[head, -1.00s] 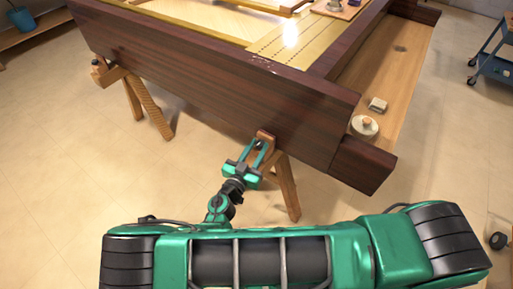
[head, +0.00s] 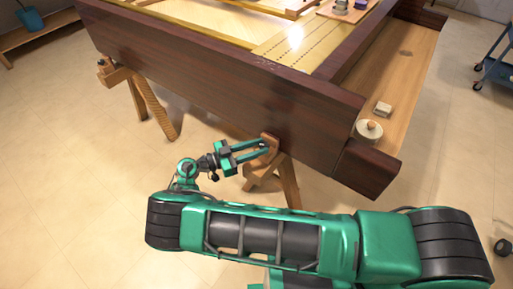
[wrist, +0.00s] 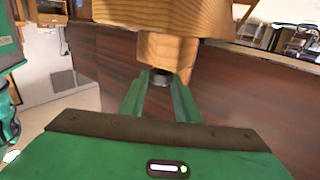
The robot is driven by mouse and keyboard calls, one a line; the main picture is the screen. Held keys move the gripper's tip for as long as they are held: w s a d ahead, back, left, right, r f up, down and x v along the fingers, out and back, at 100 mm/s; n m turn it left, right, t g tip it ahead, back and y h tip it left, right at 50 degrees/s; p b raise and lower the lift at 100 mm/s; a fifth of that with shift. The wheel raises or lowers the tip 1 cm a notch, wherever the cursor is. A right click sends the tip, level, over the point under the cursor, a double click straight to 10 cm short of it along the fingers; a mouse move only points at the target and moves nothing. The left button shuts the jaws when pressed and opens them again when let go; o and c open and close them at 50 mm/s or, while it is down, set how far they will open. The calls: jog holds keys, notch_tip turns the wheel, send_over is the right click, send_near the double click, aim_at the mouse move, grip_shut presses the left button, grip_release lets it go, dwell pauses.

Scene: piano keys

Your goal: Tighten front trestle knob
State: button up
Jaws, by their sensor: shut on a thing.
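The near wooden trestle (head: 287,184) stands under the dark brown piano case (head: 215,85), below its right corner. My gripper (head: 262,148) reaches in from the left, its green fingers at the trestle's top block. In the wrist view, my gripper (wrist: 160,88) has its fingers on either side of a small dark knob (wrist: 163,77), shut on it. The knob sits under a light wooden block (wrist: 165,48) of the trestle. In the head view the knob is hidden by the fingers and the block.
Another wooden trestle (head: 143,103) stands under the case's left end. A wooden side shelf (head: 405,75) carries a round lidded pot (head: 368,130) and a small block (head: 382,108). A blue cart (head: 497,58) stands far right. The floor at left is clear.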

jog(key=shift+w+a+r+m+g+h, duration=0.1)
jog(key=shift+w+m+g+h, duration=0.1)
jog(key=shift+m+g, duration=0.25)
jog(key=shift+w+a+r+m+g+h, duration=0.1)
jog(key=shift+w+m+g, duration=0.15)
jog(key=shift+g, duration=0.4)
jog(key=o, duration=1)
jog(key=shift+f, duration=0.1)
jog(key=shift+o, duration=0.2)
jog(key=shift+s, duration=0.1)
jog(key=shift+d, duration=0.1)
